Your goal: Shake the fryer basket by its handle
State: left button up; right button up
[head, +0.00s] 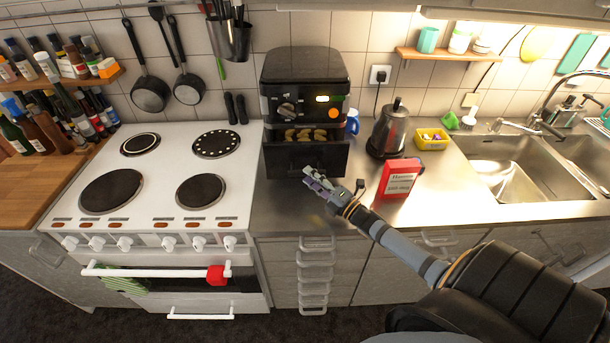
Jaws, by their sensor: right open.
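The black air fryer (305,82) stands on the steel counter against the tiled wall. Its basket (290,160) is pulled partly out at the front, and yellow-brown food pieces (305,134) show inside. My right gripper (311,176) is open, at the lower front of the basket, with its arm coming from the lower right. I cannot make out the basket's handle, and I cannot tell whether the fingers touch the basket. My left gripper is out of view.
A red box (400,178) stands close to the right of my gripper. Behind it are a kettle (390,130) and a yellow tub (432,139). The white cooker (150,190) is at left, the sink (500,165) at right.

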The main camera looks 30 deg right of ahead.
jog(key=shift+x, duration=1.55)
grip_shut()
